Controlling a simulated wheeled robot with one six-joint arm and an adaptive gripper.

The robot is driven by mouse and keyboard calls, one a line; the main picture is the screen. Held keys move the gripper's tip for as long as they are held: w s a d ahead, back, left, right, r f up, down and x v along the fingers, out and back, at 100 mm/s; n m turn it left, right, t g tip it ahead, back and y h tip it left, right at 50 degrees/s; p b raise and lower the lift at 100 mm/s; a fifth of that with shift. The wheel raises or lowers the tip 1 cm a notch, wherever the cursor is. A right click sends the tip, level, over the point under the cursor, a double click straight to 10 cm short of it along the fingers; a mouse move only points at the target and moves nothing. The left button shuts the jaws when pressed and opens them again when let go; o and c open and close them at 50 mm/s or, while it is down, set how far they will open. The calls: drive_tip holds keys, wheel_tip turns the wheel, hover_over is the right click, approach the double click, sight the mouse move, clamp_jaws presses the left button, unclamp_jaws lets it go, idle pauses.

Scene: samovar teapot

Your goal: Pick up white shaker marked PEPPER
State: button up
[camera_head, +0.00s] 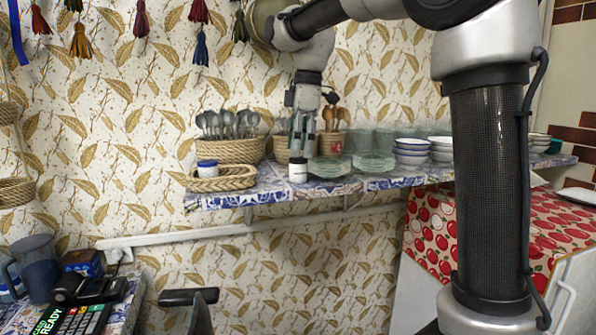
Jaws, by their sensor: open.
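A small white shaker (298,172) with dark marks too small to read stands upright at the front edge of the tiled shelf (225,200). My gripper (301,150) points straight down just above it, and its open fingers reach close to the shaker's top. I cannot tell whether the fingers overlap or touch it. Another white shaker with a blue top (207,168) stands in the low wicker tray (238,183) to the left; its marking is not readable either.
A wicker basket of spoons (230,151) stands behind the tray. A basket with wooden spoons (332,143) stands behind my gripper.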

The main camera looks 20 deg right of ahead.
sight(298, 159)
wheel_tip(298, 159, down, 4)
drive_tip(key=shift+w+a+r, duration=0.1)
drive_tip(key=shift+w+a, duration=0.05)
drive_tip(key=c, duration=1.2)
drive_tip(key=shift+r, duration=0.15)
